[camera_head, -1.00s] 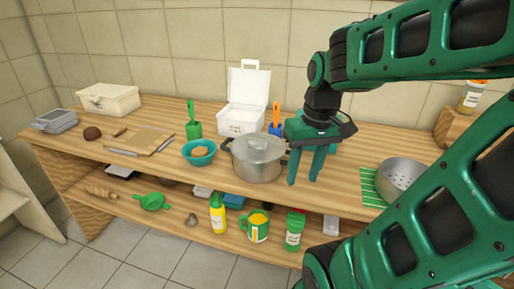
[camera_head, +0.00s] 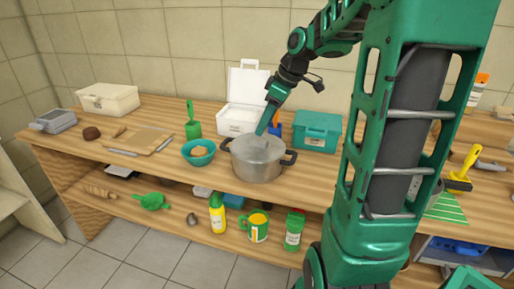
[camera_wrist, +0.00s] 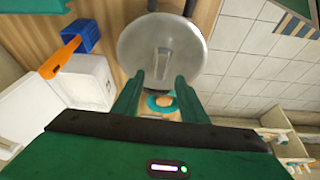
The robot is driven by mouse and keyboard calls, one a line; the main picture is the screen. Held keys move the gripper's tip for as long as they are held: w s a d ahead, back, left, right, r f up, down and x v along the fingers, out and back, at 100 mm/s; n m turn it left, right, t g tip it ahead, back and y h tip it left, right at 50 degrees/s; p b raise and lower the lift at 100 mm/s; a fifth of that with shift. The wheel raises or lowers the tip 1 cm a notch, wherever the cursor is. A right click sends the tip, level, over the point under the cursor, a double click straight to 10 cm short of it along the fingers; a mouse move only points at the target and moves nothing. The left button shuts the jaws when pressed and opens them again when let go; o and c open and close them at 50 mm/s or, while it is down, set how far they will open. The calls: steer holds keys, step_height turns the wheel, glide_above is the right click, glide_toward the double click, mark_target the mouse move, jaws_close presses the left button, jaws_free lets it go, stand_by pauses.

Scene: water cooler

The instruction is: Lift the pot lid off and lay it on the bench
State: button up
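The steel pot (camera_head: 257,172) with two dark side handles stands on the wooden bench. Its round grey lid (camera_head: 246,148) rests on top and also shows in the wrist view (camera_wrist: 190,40). A raised bar handle (camera_wrist: 162,64) on the lid is visible in the wrist view. My gripper (camera_head: 262,132) is tilted over the lid from the back right. In the wrist view my gripper (camera_wrist: 159,75) is open, its fingers apart and lined up either side of the bar. No contact shows; I cannot tell the exact height above the lid.
A teal bowl (camera_head: 199,161) stands just left of the pot. A white open box (camera_head: 239,121) is behind it, and a teal box (camera_head: 316,142) is behind right. Bare bench (camera_head: 310,184) lies right of the pot. A cutting board (camera_head: 147,138) is farther left.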

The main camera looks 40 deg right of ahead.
mark_target(258, 139)
steer(key=shift+x, duration=2.7)
steer(key=shift+s+d, duration=0.1)
jaws_close()
